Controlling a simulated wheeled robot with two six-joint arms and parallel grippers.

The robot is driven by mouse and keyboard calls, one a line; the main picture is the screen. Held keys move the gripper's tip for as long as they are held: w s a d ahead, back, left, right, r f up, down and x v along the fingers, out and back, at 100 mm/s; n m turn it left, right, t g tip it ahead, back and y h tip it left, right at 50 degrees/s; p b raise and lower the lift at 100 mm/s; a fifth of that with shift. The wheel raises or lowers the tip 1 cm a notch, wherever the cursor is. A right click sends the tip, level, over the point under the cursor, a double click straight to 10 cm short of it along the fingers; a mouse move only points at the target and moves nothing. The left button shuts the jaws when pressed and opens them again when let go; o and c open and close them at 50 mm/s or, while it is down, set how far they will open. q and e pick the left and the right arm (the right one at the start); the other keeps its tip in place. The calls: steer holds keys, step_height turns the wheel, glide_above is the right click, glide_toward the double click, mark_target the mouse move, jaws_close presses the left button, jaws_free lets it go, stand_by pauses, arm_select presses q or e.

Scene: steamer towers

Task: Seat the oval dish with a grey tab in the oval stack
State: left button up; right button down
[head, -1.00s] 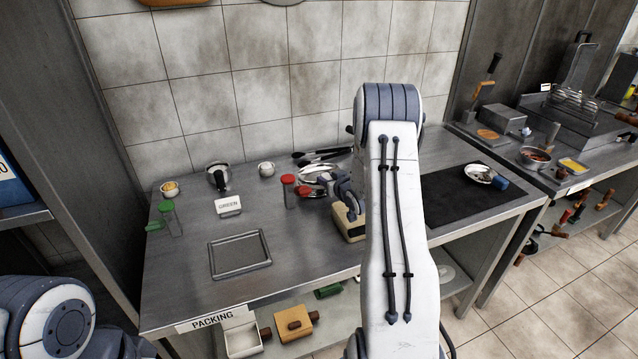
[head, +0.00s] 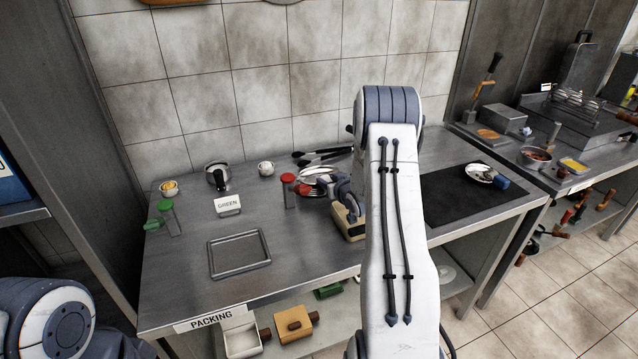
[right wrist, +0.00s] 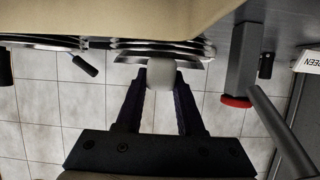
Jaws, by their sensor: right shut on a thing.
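The oval dish (right wrist: 138,63) in my right gripper (right wrist: 160,85) is shiny metal with a rounded pale grey tab (right wrist: 161,73). The right wrist view is upside down, and both fingers are closed on the tab. The dish lies level along the oval stack (right wrist: 165,43), whose several metal rims show beside it. I cannot tell whether it is fully seated. In the head view the stack (head: 318,174) stands at the back middle of the table, partly hidden by my right gripper (head: 338,188). My left gripper is out of the picture.
A red-topped post (head: 289,190) stands close left of the stack. A tan block (head: 345,222) lies in front, below my right wrist. A GREEN sign (head: 228,205), an empty rectangular frame (head: 211,262) and a green-topped post (head: 169,220) stand left.

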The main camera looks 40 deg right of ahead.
steer(key=shift+f+b, duration=0.3)
steer(key=shift+f, duration=0.05)
stand_by(0.3)
steer(key=shift+c, duration=2.2)
jaws_free()
steer(key=shift+r, duration=0.35)
step_height(320, 180, up, 3)
steer(key=shift+f+b, duration=0.1)
steer(key=shift+b, duration=0.2)
steer(key=s+d+r, duration=0.5)
steer(key=s+r, duration=0.2)
steer(key=s, duration=0.3)
steer(key=shift+s+d+r, duration=0.2)
steer(key=shift+d, duration=0.05)
